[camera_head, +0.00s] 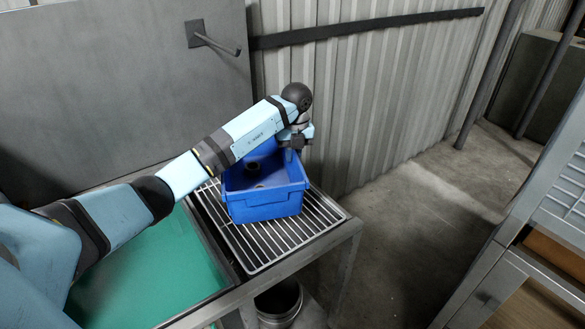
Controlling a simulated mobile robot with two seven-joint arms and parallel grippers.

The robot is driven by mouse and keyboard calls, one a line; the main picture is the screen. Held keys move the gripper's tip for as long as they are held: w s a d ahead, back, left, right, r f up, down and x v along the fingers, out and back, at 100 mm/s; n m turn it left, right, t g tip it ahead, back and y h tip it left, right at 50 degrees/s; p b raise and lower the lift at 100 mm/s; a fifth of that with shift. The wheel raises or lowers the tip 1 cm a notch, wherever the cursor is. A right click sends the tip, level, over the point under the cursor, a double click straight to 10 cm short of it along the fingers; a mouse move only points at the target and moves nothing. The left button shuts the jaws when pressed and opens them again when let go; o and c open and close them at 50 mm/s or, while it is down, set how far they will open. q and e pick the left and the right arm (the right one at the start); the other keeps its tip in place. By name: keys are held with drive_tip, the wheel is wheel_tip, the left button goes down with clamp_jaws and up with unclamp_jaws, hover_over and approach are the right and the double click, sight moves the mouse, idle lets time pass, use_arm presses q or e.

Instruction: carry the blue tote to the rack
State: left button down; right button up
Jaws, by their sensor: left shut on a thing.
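The blue tote (264,205) stands upright on a metal wire grate (258,245) in the middle of the view. My left gripper (296,142) is at the tote's far right rim and is shut on it; its fingertips are mostly hidden by the wrist. My left arm reaches in from the left and covers part of the tote's far left side. A small dark round thing shows inside the tote. A metal-framed rack (501,259) with an orange-brown shelf board stands at the right edge, apart from the tote. My right gripper is out of view.
A green-surfaced basin (150,275) adjoins the grate on the left. A metal bucket (279,302) stands on the floor below the grate. A corrugated wall (350,110) runs behind. Bare concrete floor (410,220) lies open between the grate and the right-hand rack.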

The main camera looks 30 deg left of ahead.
sight(293, 168)
use_arm(q)
drive_tip(key=shift+f, duration=2.45)
drive_tip(key=c, duration=1.2)
unclamp_jaws()
drive_tip(key=shift+f, duration=0.1)
drive_tip(key=r, duration=1.2)
drive_tip(key=shift+w+d+r, duration=0.2)
drive_tip(key=shift+w+d, duration=0.05)
drive_tip(key=shift+d, duration=0.05)
